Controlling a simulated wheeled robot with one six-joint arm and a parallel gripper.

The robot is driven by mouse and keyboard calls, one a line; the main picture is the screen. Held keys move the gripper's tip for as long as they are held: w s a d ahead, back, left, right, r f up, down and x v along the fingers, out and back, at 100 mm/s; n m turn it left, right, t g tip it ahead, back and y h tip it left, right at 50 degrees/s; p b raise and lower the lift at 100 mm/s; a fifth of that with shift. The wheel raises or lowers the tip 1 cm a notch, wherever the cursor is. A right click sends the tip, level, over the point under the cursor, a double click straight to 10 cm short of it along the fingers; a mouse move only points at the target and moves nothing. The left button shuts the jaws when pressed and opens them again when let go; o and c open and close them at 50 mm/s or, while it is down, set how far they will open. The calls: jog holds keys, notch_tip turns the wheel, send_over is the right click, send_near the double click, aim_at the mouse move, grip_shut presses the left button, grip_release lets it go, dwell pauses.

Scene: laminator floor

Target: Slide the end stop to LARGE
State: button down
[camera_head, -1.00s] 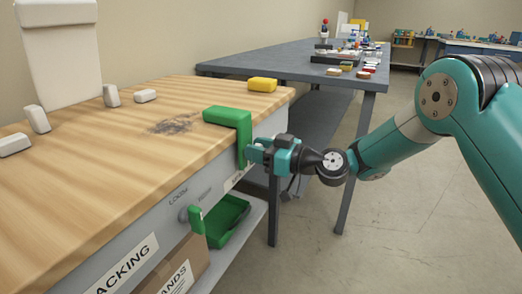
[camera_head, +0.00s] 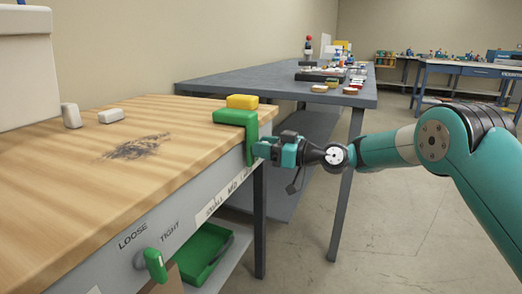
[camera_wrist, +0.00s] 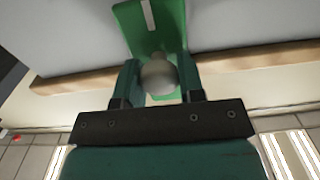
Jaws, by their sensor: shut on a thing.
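The end stop is a green angled bracket (camera_head: 236,118) lying over the front edge of the wooden bench top, close to its far corner. My gripper (camera_head: 260,150) is at the bracket's hanging face, on the aisle side. In the wrist view the two fingers are shut on the stop's round grey knob (camera_wrist: 158,74), with the green plate (camera_wrist: 150,22) behind it. A scale strip (camera_head: 225,192) on the bench front reads SMALL and part of MED, left of the stop. LARGE cannot be read. A green lever (camera_head: 155,265) sits near LOOSE and TIGHT labels.
A yellow block (camera_head: 242,101) sits on the bench top just behind the stop. A dark scuff (camera_head: 138,147) and white blocks (camera_head: 110,115) lie further left. A green tray (camera_head: 204,254) is below. A grey table (camera_head: 290,82) stands beyond; the floor at right is clear.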

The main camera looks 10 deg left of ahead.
jog(key=shift+w+d+t, duration=0.3)
jog(key=shift+w+d, duration=0.05)
jog(key=shift+d, duration=0.05)
jog(key=c, duration=0.8)
grip_release()
jog(key=shift+o, duration=0.2)
jog(key=shift+s+a, duration=0.1)
jog(key=shift+a, duration=0.1)
jog(key=v, duration=1.7)
jog(key=shift+d+r+b, duration=0.15)
jog(key=shift+d+b, duration=0.15)
